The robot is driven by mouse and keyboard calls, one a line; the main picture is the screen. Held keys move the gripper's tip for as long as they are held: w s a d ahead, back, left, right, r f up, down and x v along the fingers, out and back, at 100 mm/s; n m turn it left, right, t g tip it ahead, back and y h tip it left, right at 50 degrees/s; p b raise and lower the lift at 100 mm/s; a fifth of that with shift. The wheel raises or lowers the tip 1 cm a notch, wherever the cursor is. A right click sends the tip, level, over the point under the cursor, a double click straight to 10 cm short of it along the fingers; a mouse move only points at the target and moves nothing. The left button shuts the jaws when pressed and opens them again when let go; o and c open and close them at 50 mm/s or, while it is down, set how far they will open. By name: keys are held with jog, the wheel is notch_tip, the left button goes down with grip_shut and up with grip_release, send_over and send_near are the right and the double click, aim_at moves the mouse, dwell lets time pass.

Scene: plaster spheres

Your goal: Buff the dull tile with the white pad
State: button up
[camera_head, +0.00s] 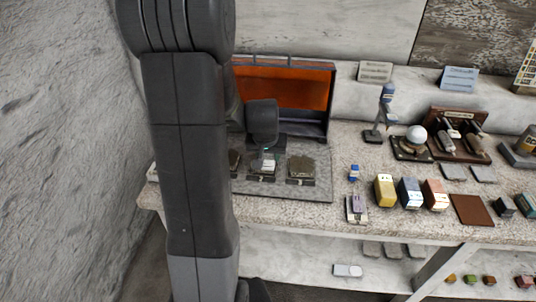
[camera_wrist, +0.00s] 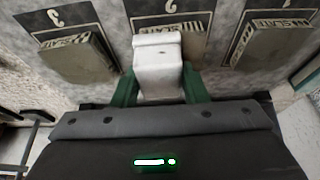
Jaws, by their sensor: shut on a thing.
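My gripper (camera_wrist: 160,90) is shut on the white pad (camera_wrist: 158,65), a pale block held between its two green fingers. The pad is over the middle numbered stand (camera_wrist: 185,20) and hides much of it; I cannot tell whether it touches a tile there. A dull grey-brown tile (camera_wrist: 75,57) lies on the stand at the left of the wrist view, and another (camera_wrist: 275,48) lies on the stand at the right. In the head view my gripper (camera_head: 266,152) is above the middle stand, left of a rough brown tile (camera_head: 301,167). I cannot tell which tile the task means.

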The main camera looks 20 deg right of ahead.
jog(key=shift+f, duration=0.25)
jog(key=shift+w+d+r, duration=0.1)
jog(key=shift+w+d, duration=0.1)
jog(key=shift+w, duration=0.1)
jog(key=shift+w+d+b, duration=0.3)
jog(key=shift+w+b, duration=0.05)
jog(key=shift+w, duration=0.1)
jog(key=shift+s+a+b, duration=0.3)
jog(key=shift+s+a, duration=0.2)
jog(key=shift+s, duration=0.3)
jog(key=shift+s+a+b, duration=0.3)
jog(key=shift+s+a, duration=0.15)
jog(key=shift+s, duration=0.3)
jog(key=shift+w+d, duration=0.5)
jog(key=shift+w, duration=0.3)
jog(key=shift+w+d, duration=0.45)
jog(key=shift+w, duration=0.3)
jog(key=shift+s+a+b, duration=0.25)
jog(key=shift+s+a, duration=0.25)
jog(key=shift+s, duration=0.3)
jog(key=shift+s+a+b, duration=0.2)
jog(key=shift+s+a, duration=0.3)
jog(key=shift+s, duration=0.3)
